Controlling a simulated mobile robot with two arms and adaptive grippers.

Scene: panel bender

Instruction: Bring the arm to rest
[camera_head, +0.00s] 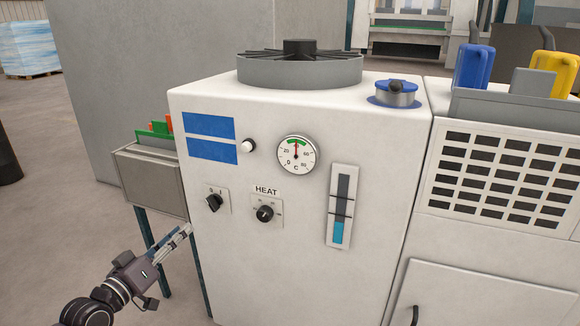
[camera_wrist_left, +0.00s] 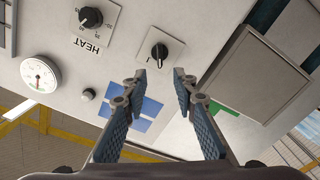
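My left gripper (camera_head: 184,234) is at the lower left of the white machine cabinet (camera_head: 290,285), below and left of the small rotary switch (camera_head: 214,202). Its fingers are apart with nothing between them. In the left wrist view the fingertips (camera_wrist_left: 161,78) show a clear gap, and the rotary switch (camera_wrist_left: 159,51) appears just beyond it. The gripper looks clear of the switch; whether a fingertip touches the cabinet I cannot tell. My right gripper is in neither view.
The cabinet front carries a HEAT knob (camera_head: 264,213), a round gauge (camera_head: 297,155) with its needle near the green band, a white button (camera_head: 248,146) and a level tube (camera_head: 342,206). A grey bin (camera_head: 150,181) on blue legs stands close beside my left gripper.

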